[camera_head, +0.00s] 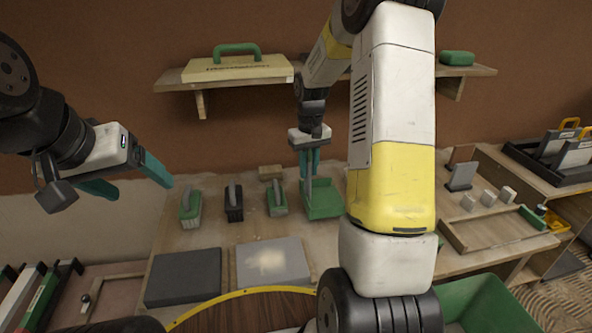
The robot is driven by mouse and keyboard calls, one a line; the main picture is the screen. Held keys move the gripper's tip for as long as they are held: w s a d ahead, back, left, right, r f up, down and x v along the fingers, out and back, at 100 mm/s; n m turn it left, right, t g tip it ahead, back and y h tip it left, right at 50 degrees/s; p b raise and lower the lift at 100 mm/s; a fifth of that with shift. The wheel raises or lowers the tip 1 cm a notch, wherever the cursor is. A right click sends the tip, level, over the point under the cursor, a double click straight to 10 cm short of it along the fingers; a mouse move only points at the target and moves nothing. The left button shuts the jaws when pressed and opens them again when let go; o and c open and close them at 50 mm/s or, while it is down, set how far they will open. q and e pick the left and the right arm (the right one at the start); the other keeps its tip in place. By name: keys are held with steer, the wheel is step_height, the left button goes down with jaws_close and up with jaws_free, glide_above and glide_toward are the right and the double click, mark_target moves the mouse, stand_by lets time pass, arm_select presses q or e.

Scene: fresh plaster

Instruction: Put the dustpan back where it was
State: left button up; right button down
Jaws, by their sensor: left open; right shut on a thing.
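The green dustpan (323,205) is at the back of the worktable, right of a row of brushes. Its grey handle stands up from the pan. My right gripper (309,172) points down over the dustpan with its teal fingers shut on the handle. Whether the pan touches the tabletop is hard to tell. My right arm hides the area just right of the pan. My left gripper (128,182) is open and empty, in the air at the left, away from the dustpan.
Brushes (190,207) stand left of the dustpan. A dark slab (183,277) and a grey slab (272,263) lie in front. A wall shelf (180,80) holds a beige case (236,67). A green bin (485,305) is at lower right.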

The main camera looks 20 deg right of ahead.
mark_target(308, 178)
steer(key=shift+f, duration=1.8)
steer(key=c, duration=1.3)
jaws_free()
steer(key=shift+f, duration=0.15)
steer(key=shift+o, duration=0.2)
step_height(308, 178, up, 12)
steer(key=shift+s+r, duration=0.1)
steer(key=s+a+r+t, duration=0.2)
steer(key=s+r, duration=0.1)
steer(key=s, duration=0.5)
steer(key=s+a+r+t+y, duration=0.1)
steer(key=s+a+r+t, duration=0.1)
steer(key=s, duration=0.6)
steer(key=s+a+r+m+t+y, duration=0.1)
steer(key=s+a+r, duration=0.3)
steer(key=s, duration=0.5)
steer(key=shift+a+r+t, duration=0.2)
steer(key=shift+r+t, duration=0.4)
steer(key=shift+r, duration=0.35)
